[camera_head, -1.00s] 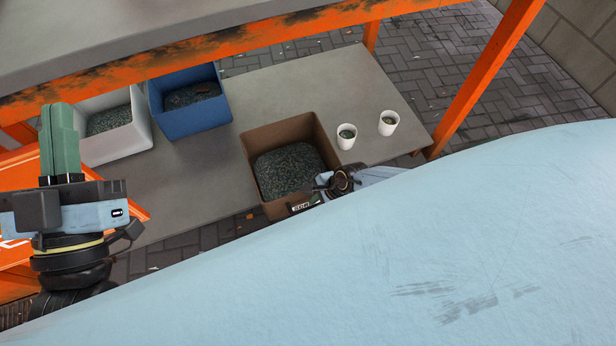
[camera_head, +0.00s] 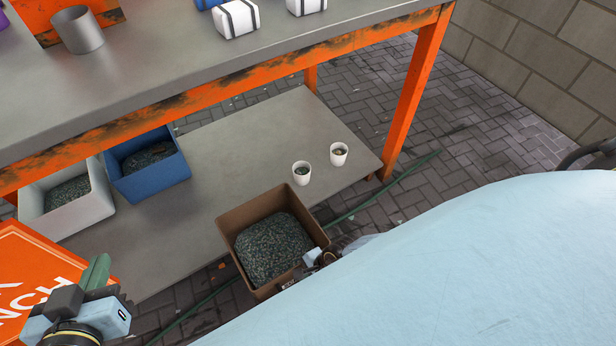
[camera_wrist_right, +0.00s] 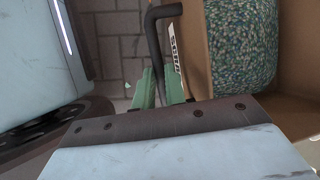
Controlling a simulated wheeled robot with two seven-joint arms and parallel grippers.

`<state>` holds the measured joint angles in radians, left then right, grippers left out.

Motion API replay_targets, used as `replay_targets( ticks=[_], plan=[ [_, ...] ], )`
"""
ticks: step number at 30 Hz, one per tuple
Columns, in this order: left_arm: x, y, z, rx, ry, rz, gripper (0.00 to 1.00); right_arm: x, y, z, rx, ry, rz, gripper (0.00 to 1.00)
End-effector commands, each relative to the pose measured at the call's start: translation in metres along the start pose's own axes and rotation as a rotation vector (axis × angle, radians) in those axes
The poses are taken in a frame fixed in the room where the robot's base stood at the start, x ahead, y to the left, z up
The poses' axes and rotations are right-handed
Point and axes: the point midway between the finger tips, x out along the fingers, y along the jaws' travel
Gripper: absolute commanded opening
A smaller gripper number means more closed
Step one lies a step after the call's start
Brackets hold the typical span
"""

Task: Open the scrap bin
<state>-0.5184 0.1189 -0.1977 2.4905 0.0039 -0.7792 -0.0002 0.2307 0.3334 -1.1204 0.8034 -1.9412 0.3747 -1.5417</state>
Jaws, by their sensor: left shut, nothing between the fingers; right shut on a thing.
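The scrap bin (camera_head: 240,260) is a brown open-topped box full of dark green granules. In the head view it juts out past the front edge of the lower shelf. In the right wrist view its brown wall (camera_wrist_right: 197,60) carries a white label and a dark bent handle (camera_wrist_right: 153,45). My right gripper (camera_wrist_right: 158,92) has green fingers shut on this handle. In the head view the right gripper (camera_head: 318,258) is small and partly hidden at the bin's right front side. My left gripper (camera_head: 97,272) is shut and empty at lower left, away from the bin.
A white bin (camera_head: 40,225) and a blue bin (camera_head: 165,180) stand on the lower shelf (camera_head: 200,215). Two white cups (camera_head: 302,180) (camera_head: 339,160) stand behind the scrap bin. An orange panel (camera_head: 35,285) is at lower left. The orange-edged tabletop (camera_head: 330,45) overhangs the shelf.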

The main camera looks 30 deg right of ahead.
Motion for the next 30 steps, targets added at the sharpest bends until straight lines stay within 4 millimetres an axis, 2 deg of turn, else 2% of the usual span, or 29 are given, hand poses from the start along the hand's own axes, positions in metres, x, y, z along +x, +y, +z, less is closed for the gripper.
replay_targets(
  ticks=[14, 15, 19, 30],
  plan=[
    [-0.0007, -0.0013, 0.0057, 0.000, -0.032, -0.003, 0.00, 0.0003, 0.0045, 0.0010, -0.009, 0.001, 0.005, 0.00],
    [-0.0007, -0.0013, 0.0057, 0.000, -0.032, -0.003, 0.00, 0.0003, 0.0045, 0.0010, -0.009, 0.001, 0.005, 0.18],
    [-0.0006, -0.0013, 0.0056, 0.000, -0.032, -0.003, 0.00, 0.0003, 0.0043, 0.0013, -0.009, 0.001, 0.004, 0.34],
    [-0.0018, -0.0014, 0.0087, 0.000, -0.053, -0.003, 0.00, -0.0013, 0.0036, 0.0022, -0.008, -0.001, 0.004, 0.34]
  ],
)
